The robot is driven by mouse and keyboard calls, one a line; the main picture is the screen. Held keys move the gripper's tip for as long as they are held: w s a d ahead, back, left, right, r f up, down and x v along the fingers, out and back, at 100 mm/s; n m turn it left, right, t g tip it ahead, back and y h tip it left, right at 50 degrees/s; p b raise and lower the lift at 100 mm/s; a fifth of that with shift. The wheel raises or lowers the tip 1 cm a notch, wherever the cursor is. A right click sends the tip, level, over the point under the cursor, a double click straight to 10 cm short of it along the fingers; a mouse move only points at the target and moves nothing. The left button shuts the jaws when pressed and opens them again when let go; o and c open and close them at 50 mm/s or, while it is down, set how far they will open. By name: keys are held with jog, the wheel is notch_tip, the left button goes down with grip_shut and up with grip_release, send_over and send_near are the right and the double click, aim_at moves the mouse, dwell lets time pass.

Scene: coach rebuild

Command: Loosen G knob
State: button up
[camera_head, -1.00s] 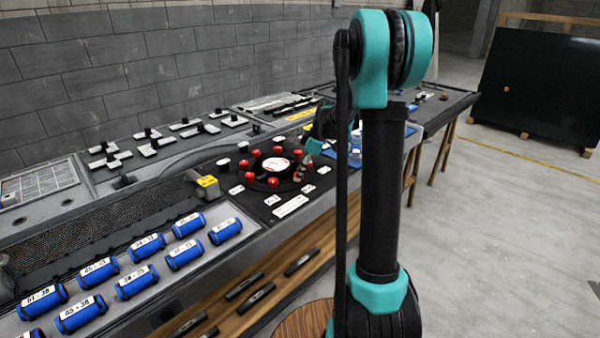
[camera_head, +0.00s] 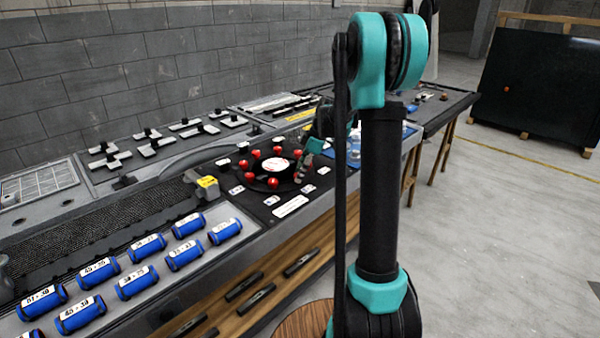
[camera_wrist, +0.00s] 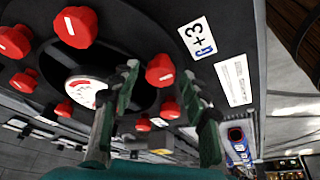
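Red knobs ring a round black dial plate with a white centre (camera_head: 278,165), which also shows in the wrist view (camera_wrist: 84,88). One red knob (camera_wrist: 160,70) appears between my gripper's fingertips (camera_wrist: 160,84) in the wrist view. The fingers are apart, with a visible gap to the knob on the right side; whether the left finger touches it I cannot tell. In the head view my gripper (camera_head: 305,166) is at the dial's right edge, partly hidden by my arm.
More red knobs stand close by, such as one at the upper left (camera_wrist: 75,27). Blue labelled cylinders (camera_head: 138,282) lie in rows at the bench's front left. A yellow-topped grey block (camera_head: 207,187) stands left of the dial. Open floor lies to the right.

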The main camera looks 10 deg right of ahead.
jog(key=v, duration=1.2)
jog(key=shift+s, duration=0.1)
jog(key=s+f+m+t+h, duration=0.1)
jog(key=s+f+m, duration=0.4)
jog(key=s, duration=0.5)
jog(key=s+f+m+t+h, duration=0.1)
jog(key=s+f+m+h, duration=0.1)
jog(key=s+f+m, duration=0.4)
jog(key=s+f+m+t+h, duration=0.1)
jog(key=s+f+m, duration=0.4)
jog(key=s, duration=0.9)
jog(key=shift+a+f+t, duration=0.3)
jog(key=shift+a+f, duration=0.1)
jog(key=shift+f, duration=0.35)
jog(key=shift+r, duration=0.1)
